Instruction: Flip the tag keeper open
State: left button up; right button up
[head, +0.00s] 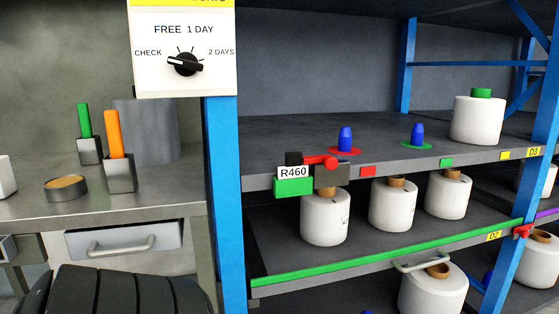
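The tag keeper (320,160) is a small red lever at the front edge of the upper shelf, above the left bobbin. It lies roughly level, with its rounded end at the right over a grey block (331,176) and its other end reaching left to a small black block (293,158). A white tag reading R460 (291,171) sits just below the black block, with a green block (293,187) under it. I cannot tell exactly how the lever meets the tag. Neither of my grippers is in view.
The upper shelf (285,133) carries blue cones (345,138) and a white bobbin (479,119). More bobbins (325,217) stand below. A blue post (224,200) separates the rack from a workbench (40,205). A dark ribbed object (120,292) fills the bottom left.

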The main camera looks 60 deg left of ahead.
aim_at(330, 162)
jog(key=u, duration=1.6)
jog(key=k+z, duration=0.1)
jog(key=k, duration=0.05)
